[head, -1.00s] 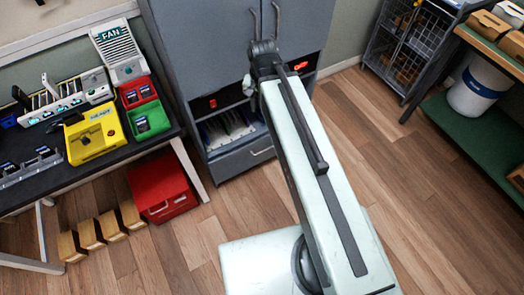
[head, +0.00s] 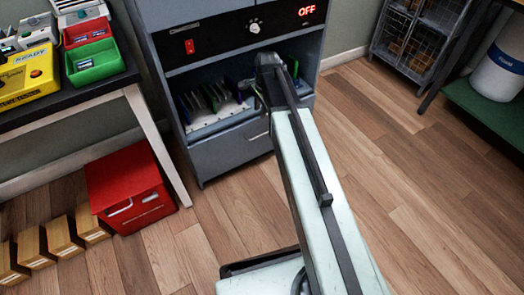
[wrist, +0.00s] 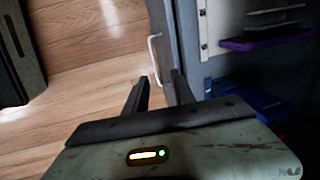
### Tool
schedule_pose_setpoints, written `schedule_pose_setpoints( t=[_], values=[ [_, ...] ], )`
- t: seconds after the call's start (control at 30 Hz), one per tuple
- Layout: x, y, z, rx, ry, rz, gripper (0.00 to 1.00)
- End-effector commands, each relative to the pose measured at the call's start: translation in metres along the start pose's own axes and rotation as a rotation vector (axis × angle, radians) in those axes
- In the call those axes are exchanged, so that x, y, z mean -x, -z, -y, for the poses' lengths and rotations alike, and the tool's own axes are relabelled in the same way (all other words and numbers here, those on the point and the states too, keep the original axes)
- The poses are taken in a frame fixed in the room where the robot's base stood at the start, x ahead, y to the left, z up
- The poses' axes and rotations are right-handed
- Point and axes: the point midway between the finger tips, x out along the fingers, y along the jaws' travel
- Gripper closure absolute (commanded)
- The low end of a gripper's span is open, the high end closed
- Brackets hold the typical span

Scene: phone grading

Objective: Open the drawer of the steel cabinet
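The steel cabinet (head: 172,125) stands at the back centre in the head view. Its drawer (head: 225,152) is at the bottom and looks shut, with a pale bar handle (head: 259,136) on its front. The handle also shows in the wrist view (wrist: 153,58), just beyond the fingertips. My gripper (head: 265,100) is in front of the open shelf bay, close above the handle; my own arm hides part of the drawer's right side. In the wrist view my gripper (wrist: 156,88) has its two dark fingers apart, with nothing between them. I see no contact with the handle.
A red box (head: 120,172) and several cardboard bins (head: 62,238) stand on the floor at left, by a table leg (head: 162,140). Phones stand in the shelf bay (head: 213,100).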

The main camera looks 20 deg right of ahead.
Motion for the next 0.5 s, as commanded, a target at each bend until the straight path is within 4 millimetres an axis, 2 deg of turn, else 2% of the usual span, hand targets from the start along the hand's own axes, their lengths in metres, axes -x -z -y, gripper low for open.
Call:
schedule_pose_setpoints(
  t=[0.03,0.13,0.23,0.5],
  values=[
    [-0.043,0.004,-0.008,-0.005,0.000,-0.001,0.69],
    [-0.067,0.009,-0.015,-0.012,0.000,-0.003,0.69],
    [-0.077,0.011,-0.018,-0.015,0.000,-0.003,0.69],
    [-0.077,0.013,-0.018,-0.017,-0.001,-0.004,0.69]
  ],
)
